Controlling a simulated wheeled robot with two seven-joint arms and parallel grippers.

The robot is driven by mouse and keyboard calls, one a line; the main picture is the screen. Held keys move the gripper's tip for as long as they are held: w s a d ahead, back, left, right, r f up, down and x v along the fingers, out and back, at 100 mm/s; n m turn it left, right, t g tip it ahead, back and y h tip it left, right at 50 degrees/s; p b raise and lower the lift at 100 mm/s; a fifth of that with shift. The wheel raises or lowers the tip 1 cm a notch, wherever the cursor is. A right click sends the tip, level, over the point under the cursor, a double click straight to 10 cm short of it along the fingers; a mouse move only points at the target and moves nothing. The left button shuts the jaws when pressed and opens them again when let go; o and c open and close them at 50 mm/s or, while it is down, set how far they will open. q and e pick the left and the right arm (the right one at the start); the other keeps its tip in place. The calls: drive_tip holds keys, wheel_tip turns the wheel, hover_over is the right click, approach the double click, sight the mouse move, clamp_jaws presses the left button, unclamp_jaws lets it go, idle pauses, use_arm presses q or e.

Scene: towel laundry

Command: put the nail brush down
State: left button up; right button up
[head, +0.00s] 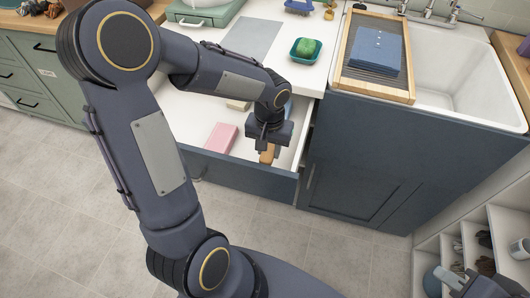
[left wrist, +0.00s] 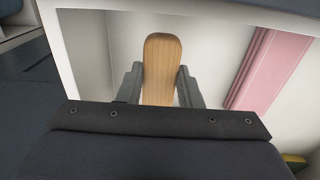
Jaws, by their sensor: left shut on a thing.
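The nail brush (head: 267,154) has a light wooden body and shows below my left gripper (head: 268,143) in the head view. In the left wrist view the wooden brush (left wrist: 162,65) stands lengthwise between the two fingers of my left gripper (left wrist: 161,85), which is shut on it. The brush is inside the open drawer (head: 240,176), near its front right corner. Its bristles are hidden, and I cannot tell whether it touches the drawer floor. Part of what looks like my right gripper (head: 475,283) shows at the lower right; its jaw state is unclear.
A pink block (head: 221,138) lies in the drawer left of the brush, also in the left wrist view (left wrist: 268,65). A pale block (head: 238,105) lies further back. The counter above holds a teal dish (head: 305,50) with a green item. A sink (head: 458,75) is at right.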

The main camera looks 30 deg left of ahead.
sight(269, 151)
use_arm(q)
drive_tip(key=shift+f, duration=1.9)
drive_tip(key=shift+b, duration=0.3)
drive_tip(key=shift+f, duration=0.2)
drive_tip(key=o, duration=0.9)
drive_tip(key=shift+o, duration=0.2)
drive_tip(key=shift+r, duration=0.2)
